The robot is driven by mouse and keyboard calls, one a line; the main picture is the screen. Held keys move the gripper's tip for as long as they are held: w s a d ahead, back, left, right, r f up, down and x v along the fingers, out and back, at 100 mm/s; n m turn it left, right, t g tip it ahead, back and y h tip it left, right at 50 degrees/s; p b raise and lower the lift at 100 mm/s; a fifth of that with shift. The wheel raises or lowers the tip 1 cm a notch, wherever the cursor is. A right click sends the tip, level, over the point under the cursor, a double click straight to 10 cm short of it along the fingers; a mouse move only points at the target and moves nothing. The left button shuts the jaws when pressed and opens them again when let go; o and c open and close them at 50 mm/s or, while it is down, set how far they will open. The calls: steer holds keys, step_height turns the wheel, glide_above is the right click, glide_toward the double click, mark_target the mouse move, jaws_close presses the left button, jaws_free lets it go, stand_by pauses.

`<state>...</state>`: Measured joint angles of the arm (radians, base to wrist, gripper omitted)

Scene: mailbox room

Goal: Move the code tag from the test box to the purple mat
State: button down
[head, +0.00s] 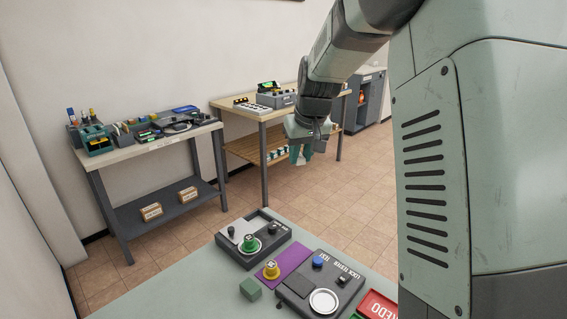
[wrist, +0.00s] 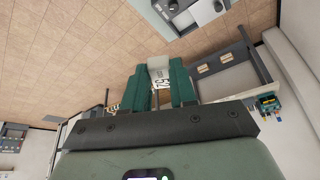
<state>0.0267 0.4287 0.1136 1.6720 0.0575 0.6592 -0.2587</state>
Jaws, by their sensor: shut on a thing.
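My gripper (head: 301,150) is raised beyond the far edge of the near table, above the floor. In the wrist view its green fingers (wrist: 159,88) are shut on a pale tag with dark characters (wrist: 158,70), which looks like the code tag. The tag is too small to make out in the head view. The purple mat (head: 294,256) lies on the near table, with a yellow knob-like piece (head: 271,270) at its left part. The dark test box (head: 345,267), lettered LOCK TESTER and TEST, stands right of the mat. My gripper is well apart from both.
A grey box (head: 273,223) with a green-topped piece stands left of the mat. Two workbenches with equipment stand along the wall, with open tiled floor between.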

steer(key=s+d+r+m, duration=0.1)
steer(key=s+d, duration=0.2)
steer(key=s, duration=0.2)
steer(key=n+g+y, duration=0.3)
steer(key=n, duration=1)
glide_above(287, 263)
steer(key=d, duration=0.1)
step_height(287, 263, down, 29)
steer(key=shift+s+d+f, duration=0.1)
steer(key=shift+s+f, duration=0.05)
steer(key=shift+f, duration=2.2)
steer(key=shift+f, duration=0.25)
steer(key=shift+f, duration=0.35)
